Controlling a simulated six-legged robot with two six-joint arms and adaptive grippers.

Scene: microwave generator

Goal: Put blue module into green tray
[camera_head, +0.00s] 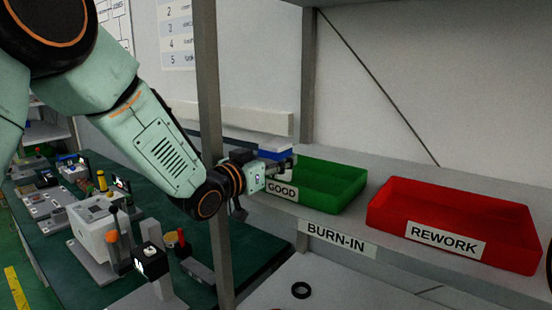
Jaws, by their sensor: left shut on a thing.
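My left gripper (277,166) reaches in from the left past a grey shelf post. It is shut on the blue module (275,148), which has a blue top and a pale edge. The module is held above the left end of the green tray (345,172), which carries a GOOD label. The gripper and module hide the tray's left part. The visible floor of the tray is empty. My right gripper is not in the picture.
A red tray (455,217) labelled REWORK stands right of the green one on the BURN-IN shelf (352,220). The upright post (210,120) is close beside my left forearm. A green bench (60,250) with devices lies lower left. A black ring (300,290) lies on the lower surface.

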